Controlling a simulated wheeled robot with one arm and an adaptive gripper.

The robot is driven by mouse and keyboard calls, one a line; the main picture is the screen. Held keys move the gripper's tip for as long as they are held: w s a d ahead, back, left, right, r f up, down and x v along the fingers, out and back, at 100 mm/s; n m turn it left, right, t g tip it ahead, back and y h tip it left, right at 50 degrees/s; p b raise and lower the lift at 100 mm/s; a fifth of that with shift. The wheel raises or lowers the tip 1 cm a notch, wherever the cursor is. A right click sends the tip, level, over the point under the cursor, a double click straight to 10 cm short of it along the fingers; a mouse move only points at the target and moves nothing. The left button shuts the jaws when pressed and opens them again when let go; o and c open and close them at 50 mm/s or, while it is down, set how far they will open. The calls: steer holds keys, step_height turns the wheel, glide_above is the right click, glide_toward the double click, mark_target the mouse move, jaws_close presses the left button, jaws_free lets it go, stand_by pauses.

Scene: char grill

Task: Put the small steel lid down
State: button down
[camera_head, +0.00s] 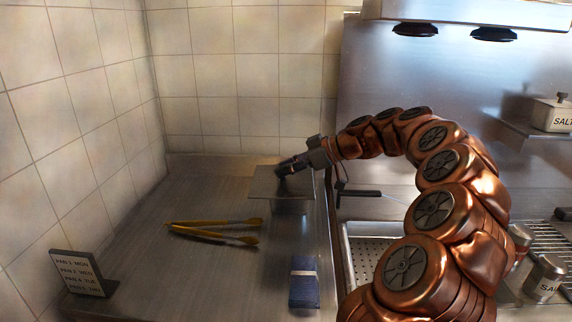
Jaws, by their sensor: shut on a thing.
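The small steel lid (263,186) is a flat grey plate on the counter's far part. My gripper (283,172) is shut on it from above and hides the part it grips. A small steel container (290,207) shows just below the lid's near right edge. The lid covers most of the container's top from this view. I cannot tell whether the lid touches it or hangs above it.
Yellow tongs (215,231) lie on the steel counter (180,270), left of the lid. A folded blue cloth (304,283) lies in front. A small sign (80,272) stands at the left. A perforated tray (362,256) sits right. The counter's middle front is clear.

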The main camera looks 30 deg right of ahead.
steer(key=w+d+f+p, duration=0.5)
steer(key=w+d+p, duration=0.2)
steer(key=w+d, duration=0.3)
steer(key=shift+w, duration=0.55)
stand_by(0.8)
steer(key=shift+f+b, duration=0.6)
steer(key=shift+b, duration=0.45)
steer(key=c, duration=0.9)
jaws_free()
steer(key=shift+r+p, duration=0.2)
steer(key=shift+p, duration=0.1)
